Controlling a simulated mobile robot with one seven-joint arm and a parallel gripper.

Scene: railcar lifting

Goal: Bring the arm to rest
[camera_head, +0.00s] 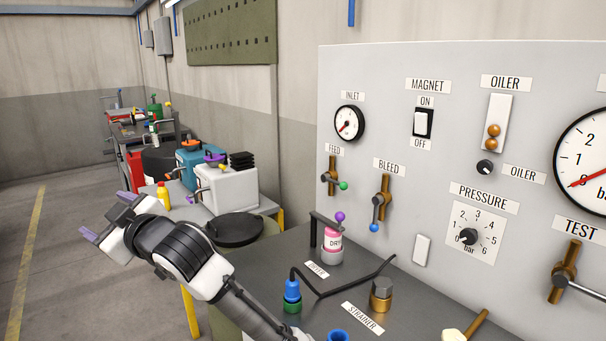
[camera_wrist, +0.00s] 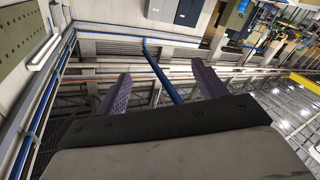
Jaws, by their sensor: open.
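My gripper (camera_head: 108,220) is at the left of the head view, at the end of my raised arm. Its two purple fingers are spread apart with nothing between them. In the wrist view the fingers of my gripper (camera_wrist: 158,88) also stand apart and empty. The gripper is clear of the bench and touches nothing that I can see.
A grey control panel (camera_head: 412,60) with gauges, valves and switches fills the right. Its dark bench (camera_head: 262,268) carries a pink-labelled jar (camera_head: 333,240), a hose and brass fittings. A black-lidded drum (camera_head: 241,229) stands behind my arm. The floor (camera_head: 70,240) at left is open.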

